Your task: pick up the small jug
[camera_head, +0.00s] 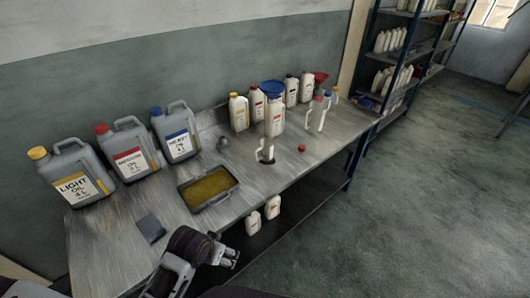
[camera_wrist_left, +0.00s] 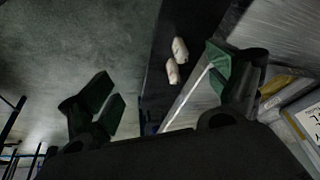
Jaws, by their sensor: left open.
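A small pale jug (camera_head: 265,151) with a handle stands on the metal workbench (camera_head: 115,237), near its front edge around the middle. Another pale, slim vessel (camera_head: 318,114) with a handle stands farther along the bench; I cannot tell for certain which one is the small jug. My left gripper (camera_head: 229,257) is in front of the bench's near edge, low in the head view, apart from both. In the left wrist view the left gripper (camera_wrist_left: 165,92) has its green-tipped fingers wide apart with nothing between them. My right gripper is not in view.
Large grey oil cans (camera_head: 132,152) line the wall. A tray of yellow oil (camera_head: 210,187) and a dark flat pad (camera_head: 150,228) lie nearer. White bottles (camera_head: 238,113) and a blue funnel (camera_head: 273,88) stand behind. Two small white bottles (camera_head: 253,223) sit on the lower shelf.

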